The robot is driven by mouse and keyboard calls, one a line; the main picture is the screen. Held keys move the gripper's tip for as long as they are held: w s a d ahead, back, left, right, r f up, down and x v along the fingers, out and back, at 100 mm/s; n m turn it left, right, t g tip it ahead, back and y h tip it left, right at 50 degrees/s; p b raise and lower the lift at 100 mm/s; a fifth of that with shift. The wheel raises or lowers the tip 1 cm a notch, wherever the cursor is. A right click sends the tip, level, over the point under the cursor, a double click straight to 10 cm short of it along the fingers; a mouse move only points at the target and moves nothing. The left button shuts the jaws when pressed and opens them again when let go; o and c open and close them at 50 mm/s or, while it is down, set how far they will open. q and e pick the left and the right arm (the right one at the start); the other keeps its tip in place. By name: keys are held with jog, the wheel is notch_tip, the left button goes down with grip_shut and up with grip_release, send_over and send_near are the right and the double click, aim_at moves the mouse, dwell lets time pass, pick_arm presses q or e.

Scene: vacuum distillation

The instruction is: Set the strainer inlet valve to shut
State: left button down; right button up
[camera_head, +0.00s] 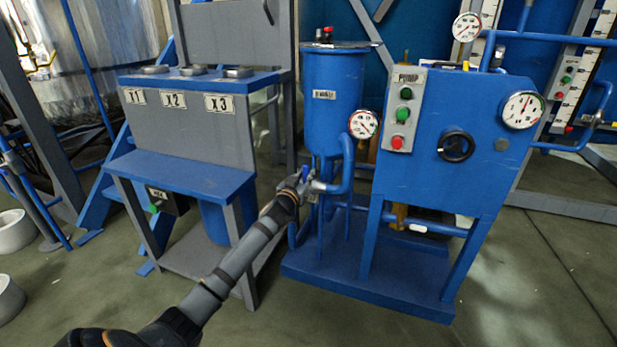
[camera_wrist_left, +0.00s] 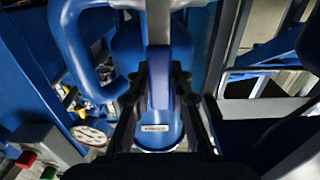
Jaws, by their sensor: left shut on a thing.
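The strainer (camera_head: 333,90) is a blue upright vessel with a label, a gauge beside it and pipes below. The strainer inlet valve (camera_head: 305,174) sits at its lower left and shows a small blue handle. My left gripper (camera_head: 300,182) is at this valve, with its arm coming up from the lower left. In the left wrist view, the gripper (camera_wrist_left: 157,88) is shut on the blue and grey valve handle (camera_wrist_left: 159,72), which lies between the two dark fingers. The fingers hide part of the valve body. My right gripper is not in view.
A blue pump cabinet (camera_head: 480,120) with red and green buttons, gauges and a black knob (camera_head: 456,146) stands right of the strainer. A grey and blue bench (camera_head: 185,175) marked X1, X2, X3 stands left. The floor in front is clear.

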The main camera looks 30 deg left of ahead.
pick_arm(q)
jog(key=shift+f, duration=0.1)
dwell(0.4)
jog(key=c, duration=1.2)
grip_release()
jog(key=shift+a, duration=0.15)
jog(key=shift+s, duration=0.1)
jog(key=v, duration=1.2)
